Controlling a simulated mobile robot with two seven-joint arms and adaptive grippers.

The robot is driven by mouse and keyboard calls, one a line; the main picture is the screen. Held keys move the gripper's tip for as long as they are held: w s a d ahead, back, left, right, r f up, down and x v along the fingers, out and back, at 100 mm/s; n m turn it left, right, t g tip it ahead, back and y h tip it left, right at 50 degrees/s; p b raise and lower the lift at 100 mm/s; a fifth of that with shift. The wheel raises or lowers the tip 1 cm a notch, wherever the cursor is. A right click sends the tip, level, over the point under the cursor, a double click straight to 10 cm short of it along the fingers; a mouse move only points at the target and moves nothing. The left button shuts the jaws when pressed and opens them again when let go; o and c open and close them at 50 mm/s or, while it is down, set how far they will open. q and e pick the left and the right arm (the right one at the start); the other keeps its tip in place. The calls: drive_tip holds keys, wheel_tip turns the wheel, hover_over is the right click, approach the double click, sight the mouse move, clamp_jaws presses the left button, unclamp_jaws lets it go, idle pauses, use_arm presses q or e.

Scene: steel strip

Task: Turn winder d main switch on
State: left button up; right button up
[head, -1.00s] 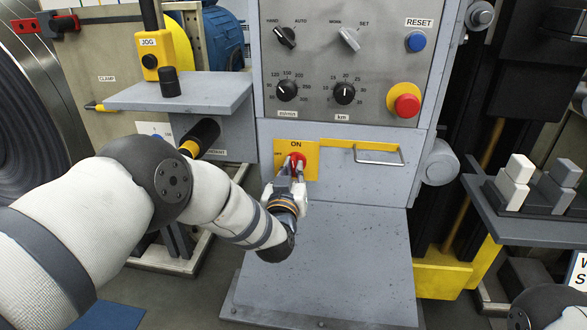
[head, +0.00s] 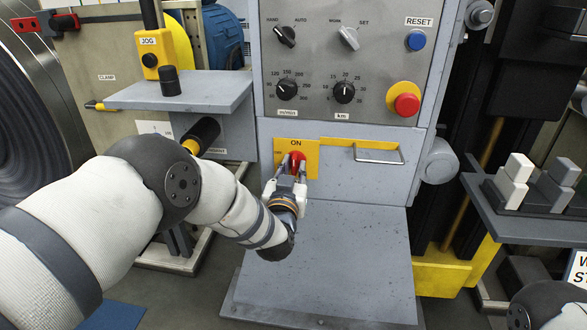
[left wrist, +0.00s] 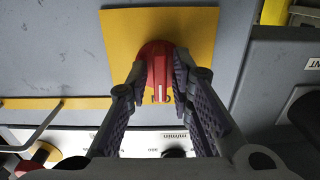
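The main switch is a red knob (head: 297,160) on a yellow plate (head: 311,172) low on the grey cabinet front. The plate carries the label ON above the knob. In the left wrist view, the red knob (left wrist: 156,68) has a white mark that points toward the ON label, which is partly covered. My left gripper (head: 293,164) is at the knob, with one finger on each side. In the left wrist view, its fingers (left wrist: 161,66) stand apart around the knob; whether they touch it is hard to tell. My right gripper is out of view.
Above is a panel with several selector knobs, a blue RESET button (head: 415,40) and a red stop button (head: 406,104). A metal handle (head: 378,154) sticks out right of the switch. A grey shelf (head: 190,92) juts out at left, above my left arm.

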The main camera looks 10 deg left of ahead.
use_arm(q)
drive_tip(key=s, duration=1.2)
drive_tip(key=s+a+f+g+p, duration=0.3)
drive_tip(key=s+a+f+g, duration=0.15)
drive_tip(key=s+f, duration=0.5)
drive_tip(key=s+a+f+g+p, duration=0.25)
drive_tip(key=s+f+g, duration=0.35)
drive_tip(key=s, duration=0.7)
drive_tip(key=s+a+r+g+p, duration=0.1)
drive_tip(key=s+a+g, duration=0.1)
drive_tip(key=s, duration=0.8)
drive_tip(key=s+a+r+g+p, duration=0.1)
drive_tip(key=s+g, duration=0.3)
drive_tip(key=s, duration=0.5)
drive_tip(key=s+a+r+g+p, duration=0.1)
drive_tip(key=s+g, duration=0.3)
drive_tip(key=s, duration=0.6)
drive_tip(key=shift+s+a+n, duration=0.3)
drive_tip(key=shift+s+a, duration=0.05)
drive_tip(key=shift+a, duration=0.55)
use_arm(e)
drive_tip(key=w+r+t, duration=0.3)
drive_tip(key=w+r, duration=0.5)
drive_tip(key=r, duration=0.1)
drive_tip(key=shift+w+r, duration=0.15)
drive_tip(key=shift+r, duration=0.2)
